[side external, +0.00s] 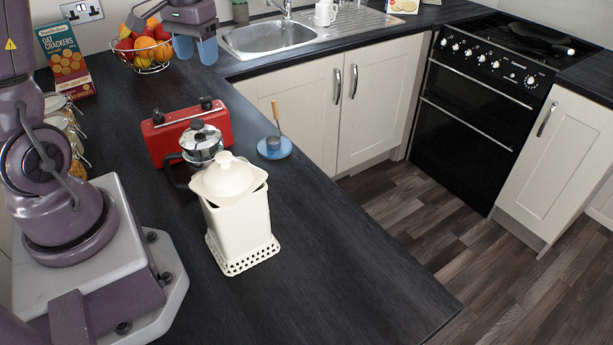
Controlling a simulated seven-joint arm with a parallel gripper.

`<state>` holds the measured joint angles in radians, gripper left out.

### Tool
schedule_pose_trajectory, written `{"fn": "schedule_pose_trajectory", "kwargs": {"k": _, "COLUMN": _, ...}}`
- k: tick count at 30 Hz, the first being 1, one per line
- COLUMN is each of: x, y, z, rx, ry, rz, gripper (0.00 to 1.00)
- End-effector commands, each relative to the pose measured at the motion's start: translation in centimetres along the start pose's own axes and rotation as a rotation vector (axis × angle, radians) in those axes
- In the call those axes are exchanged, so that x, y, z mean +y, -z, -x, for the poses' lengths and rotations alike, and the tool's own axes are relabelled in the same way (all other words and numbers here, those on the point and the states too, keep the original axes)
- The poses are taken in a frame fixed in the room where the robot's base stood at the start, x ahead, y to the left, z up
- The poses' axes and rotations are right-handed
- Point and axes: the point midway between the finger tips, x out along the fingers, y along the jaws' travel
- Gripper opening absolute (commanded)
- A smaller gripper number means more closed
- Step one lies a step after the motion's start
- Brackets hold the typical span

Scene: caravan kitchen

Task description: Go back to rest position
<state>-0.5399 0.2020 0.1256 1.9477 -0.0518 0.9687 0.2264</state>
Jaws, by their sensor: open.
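My gripper (195,50) is at the top of the side external view, beside the wire fruit bowl (149,69). Its two blue fingers point down and are spread apart, with nothing between them. The bowl holds several red and orange fruits, and part of it lies behind my arm. My arm's base stands on the dark worktop (330,260) at the left.
A cream lidded canister (240,215) stands on the worktop, with a metal pot (201,143) and red appliance (160,133) behind it. A blue dish (275,150) is to their right. Jars (62,125) and a cracker box (65,60) are left. The front worktop is clear.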

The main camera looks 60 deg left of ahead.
Motion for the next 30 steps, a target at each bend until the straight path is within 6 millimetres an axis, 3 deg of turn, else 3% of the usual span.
{"fn": "schedule_pose_trajectory", "kwargs": {"k": 6, "x": 7.5, "y": -6.2, "z": 4.1, "rx": 0.13, "ry": -0.018, "rz": -0.099, "gripper": 0.56}}
{"fn": "schedule_pose_trajectory", "kwargs": {"k": 10, "x": 10.8, "y": -10.5, "z": 5.6, "rx": 0.22, "ry": -0.035, "rz": -0.191, "gripper": 0.56}}
{"fn": "schedule_pose_trajectory", "kwargs": {"k": 15, "x": 13.4, "y": -15.0, "z": 6.8, "rx": 0.338, "ry": -0.065, "rz": -0.329, "gripper": 0.56}}
{"fn": "schedule_pose_trajectory", "kwargs": {"k": 21, "x": 14.9, "y": -17.2, "z": 8.4, "rx": 0.44, "ry": -0.101, "rz": -0.437, "gripper": 0.56}}
{"fn": "schedule_pose_trajectory", "kwargs": {"k": 30, "x": 15.2, "y": -17.4, "z": 8.7, "rx": 0.455, "ry": -0.109, "rz": -0.455, "gripper": 0.56}}
